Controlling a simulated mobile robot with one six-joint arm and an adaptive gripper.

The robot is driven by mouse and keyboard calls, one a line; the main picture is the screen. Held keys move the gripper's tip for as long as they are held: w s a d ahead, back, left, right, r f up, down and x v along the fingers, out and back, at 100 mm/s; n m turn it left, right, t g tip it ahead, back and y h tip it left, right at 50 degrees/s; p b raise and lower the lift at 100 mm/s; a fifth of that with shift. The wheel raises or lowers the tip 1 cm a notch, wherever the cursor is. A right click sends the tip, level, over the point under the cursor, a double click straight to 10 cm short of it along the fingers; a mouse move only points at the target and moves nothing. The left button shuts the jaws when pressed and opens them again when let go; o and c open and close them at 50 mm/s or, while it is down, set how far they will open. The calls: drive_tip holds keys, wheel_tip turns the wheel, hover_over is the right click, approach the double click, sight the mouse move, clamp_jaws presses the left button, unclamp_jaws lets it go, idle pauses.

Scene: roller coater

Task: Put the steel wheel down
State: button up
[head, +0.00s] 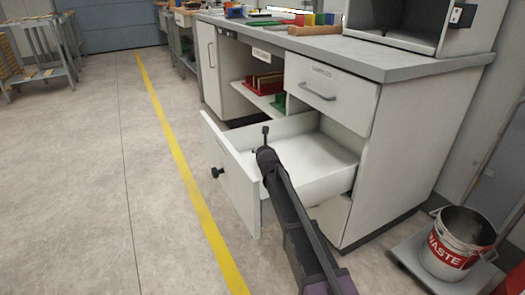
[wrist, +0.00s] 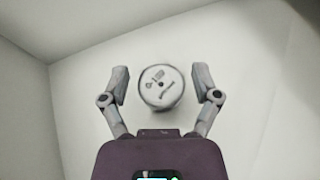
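The steel wheel (wrist: 161,88) is a pale round disc with dark marks on its face and a dark centre. It shows in the wrist view against the white drawer floor and appears to lie on it. My gripper (wrist: 160,70) is open, with one finger on each side of the wheel and a visible gap on both sides. In the head view my gripper (head: 266,146) reaches into the open lower drawer (head: 232,180). The wheel cannot be made out in the head view.
The drawer's walls (wrist: 25,95) stand close at the left and top in the wrist view. A closed drawer (head: 330,92) and the worktop (head: 400,58) are above. A waste bucket (head: 457,245) stands at the right.

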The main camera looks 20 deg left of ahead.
drive_tip(key=shift+s+d, duration=0.1)
drive_tip(key=shift+d, duration=0.05)
idle(0.5)
drive_tip(key=shift+r+p, duration=0.55)
drive_tip(key=shift+p, duration=0.2)
drive_tip(key=p+v, duration=0.4)
drive_tip(key=v, duration=0.7)
drive_tip(key=shift+s+d+r, duration=0.15)
drive_tip(key=shift+s+r, duration=0.05)
drive_tip(key=shift+s, duration=0.1)
